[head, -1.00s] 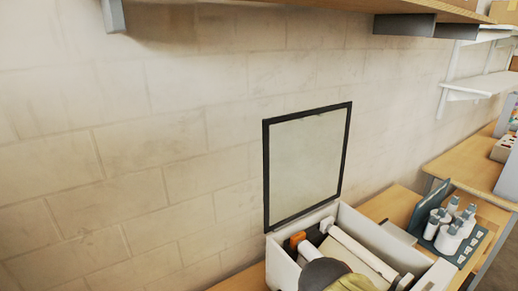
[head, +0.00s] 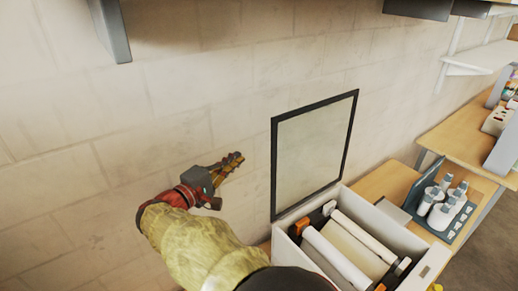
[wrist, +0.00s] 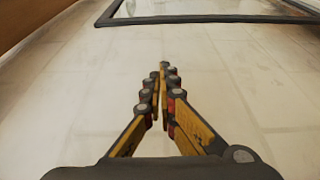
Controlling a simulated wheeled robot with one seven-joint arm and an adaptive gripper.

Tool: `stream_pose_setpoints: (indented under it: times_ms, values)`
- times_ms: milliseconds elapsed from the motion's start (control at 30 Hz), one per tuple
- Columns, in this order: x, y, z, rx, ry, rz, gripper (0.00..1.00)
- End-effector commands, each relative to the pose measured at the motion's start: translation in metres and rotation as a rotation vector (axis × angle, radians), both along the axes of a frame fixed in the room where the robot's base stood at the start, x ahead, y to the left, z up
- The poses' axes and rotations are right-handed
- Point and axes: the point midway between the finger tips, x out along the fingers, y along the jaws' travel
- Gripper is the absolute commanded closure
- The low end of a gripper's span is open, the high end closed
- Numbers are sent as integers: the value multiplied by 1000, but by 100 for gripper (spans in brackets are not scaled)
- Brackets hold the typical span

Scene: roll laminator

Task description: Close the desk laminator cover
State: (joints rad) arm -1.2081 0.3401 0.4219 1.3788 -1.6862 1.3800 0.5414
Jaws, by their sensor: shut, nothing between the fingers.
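The laminator (head: 407,239) is a white box on the wooden desk at the lower right of the head view, with white rollers and orange parts showing inside. Its cover (head: 314,154), a pale panel in a black frame, stands upright and open at the box's back edge by the wall. The cover's frame also shows at the top of the wrist view (wrist: 205,19). My gripper (head: 238,158) is shut and empty, in the air to the left of the cover and apart from it. My arm hides the front left of the box.
A teal rack with white bottles (head: 441,209) stands right of the laminator. A grey shelf bracket (head: 109,30) hangs at the upper left, and a shelf underside (head: 432,8) is at the upper right. The wall left of the cover is bare.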

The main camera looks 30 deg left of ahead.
Motion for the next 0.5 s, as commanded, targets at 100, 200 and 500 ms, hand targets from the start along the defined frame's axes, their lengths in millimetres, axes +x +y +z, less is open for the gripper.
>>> stream_pose_setpoints:
  times_ms: [100,200,500]
  values:
    - [9,-2,1,7,1,-2,100]
    - [23,-5,1,6,1,-4,100]
    - [79,-13,1,6,4,-4,100]
